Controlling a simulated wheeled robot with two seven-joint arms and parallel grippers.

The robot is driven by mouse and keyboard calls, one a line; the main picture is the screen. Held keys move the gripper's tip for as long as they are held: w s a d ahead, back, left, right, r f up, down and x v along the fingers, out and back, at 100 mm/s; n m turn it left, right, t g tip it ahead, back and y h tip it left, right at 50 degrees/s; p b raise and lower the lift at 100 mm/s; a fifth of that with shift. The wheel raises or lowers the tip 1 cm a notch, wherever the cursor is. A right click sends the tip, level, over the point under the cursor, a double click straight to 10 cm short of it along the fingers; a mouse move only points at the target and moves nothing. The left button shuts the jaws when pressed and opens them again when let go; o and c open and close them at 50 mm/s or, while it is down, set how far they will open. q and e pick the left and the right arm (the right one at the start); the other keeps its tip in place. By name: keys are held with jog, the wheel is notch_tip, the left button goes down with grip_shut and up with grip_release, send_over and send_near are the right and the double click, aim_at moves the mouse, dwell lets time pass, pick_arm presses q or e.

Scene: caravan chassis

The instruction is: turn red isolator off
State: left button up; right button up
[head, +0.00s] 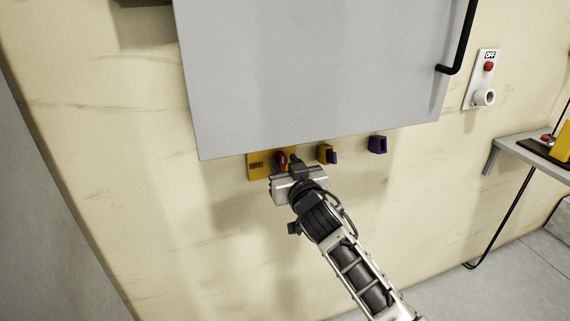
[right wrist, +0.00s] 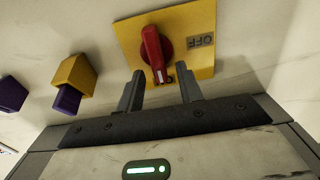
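The red isolator handle (right wrist: 157,54) sits on a yellow plate (right wrist: 203,22) marked OFF, fixed to the wall. In the head view the red handle (head: 281,160) and its yellow plate (head: 257,165) show just below the grey cabinet, partly covered by my right gripper (head: 289,166). In the right wrist view my right gripper (right wrist: 160,90) is open, its two fingers apart below the handle. The handle's lower end points toward the gap between the fingers; whether they touch it I cannot tell. My left gripper is not in view.
A yellow block with a purple part (head: 326,153) and a purple block (head: 377,145) are on the wall to the right of the isolator. The large grey cabinet (head: 310,70) hangs just above. A panel with a red button (head: 488,67) and a shelf (head: 535,150) are farther right.

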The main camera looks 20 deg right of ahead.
jog(key=shift+w, duration=0.15)
jog(key=shift+c, duration=0.3)
grip_shut()
